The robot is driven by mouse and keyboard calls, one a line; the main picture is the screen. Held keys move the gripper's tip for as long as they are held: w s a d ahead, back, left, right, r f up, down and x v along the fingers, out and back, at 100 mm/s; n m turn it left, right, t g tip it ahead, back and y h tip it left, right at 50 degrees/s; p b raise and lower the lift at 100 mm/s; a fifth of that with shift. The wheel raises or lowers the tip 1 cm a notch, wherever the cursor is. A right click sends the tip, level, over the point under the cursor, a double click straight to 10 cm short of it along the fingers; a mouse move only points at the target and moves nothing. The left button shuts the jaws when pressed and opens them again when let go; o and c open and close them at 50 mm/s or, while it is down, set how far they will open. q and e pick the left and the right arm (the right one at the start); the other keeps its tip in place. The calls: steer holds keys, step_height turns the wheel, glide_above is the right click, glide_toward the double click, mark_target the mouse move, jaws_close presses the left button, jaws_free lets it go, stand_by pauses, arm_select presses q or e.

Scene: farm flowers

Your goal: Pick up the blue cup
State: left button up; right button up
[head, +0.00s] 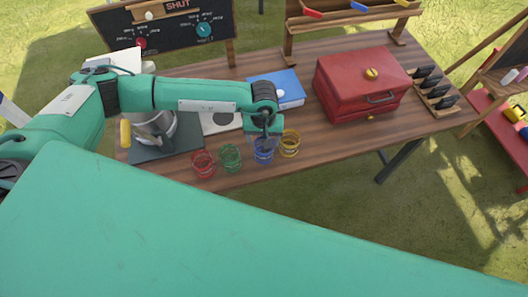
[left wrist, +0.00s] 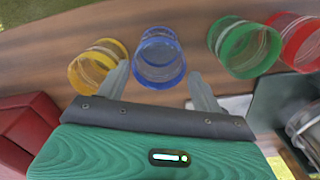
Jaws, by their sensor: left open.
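The blue cup (head: 263,151) stands near the front edge of the wooden table, in a row between the green cup (head: 229,158) and the yellow cup (head: 289,144). My left gripper (head: 265,136) is over the blue cup from above. In the left wrist view the blue cup (left wrist: 158,58) appears between the two spread fingers of my left gripper (left wrist: 158,82), with no clear contact. The left finger overlaps the edge of the yellow cup (left wrist: 97,67) in the picture. My right gripper is not in view.
A red cup (head: 203,163) stands left of the green cup. A red toolbox (head: 360,85) is at the right, a blue box (head: 283,88) is behind the cups, and a metal pot (head: 155,128) is at the left. The wooden table (head: 330,145) is bare right of the yellow cup.

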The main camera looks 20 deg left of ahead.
arm_select(q)
step_height(320, 180, down, 4)
steer(key=shift+s+d+f+b, duration=0.1)
steer(key=shift+b, duration=0.4)
steer(key=shift+f, duration=0.25)
steer(key=c, duration=0.8)
steer(key=shift+o, duration=0.2)
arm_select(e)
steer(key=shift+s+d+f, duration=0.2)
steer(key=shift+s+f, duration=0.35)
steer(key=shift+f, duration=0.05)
arm_select(q)
steer(key=shift+r, duration=0.1)
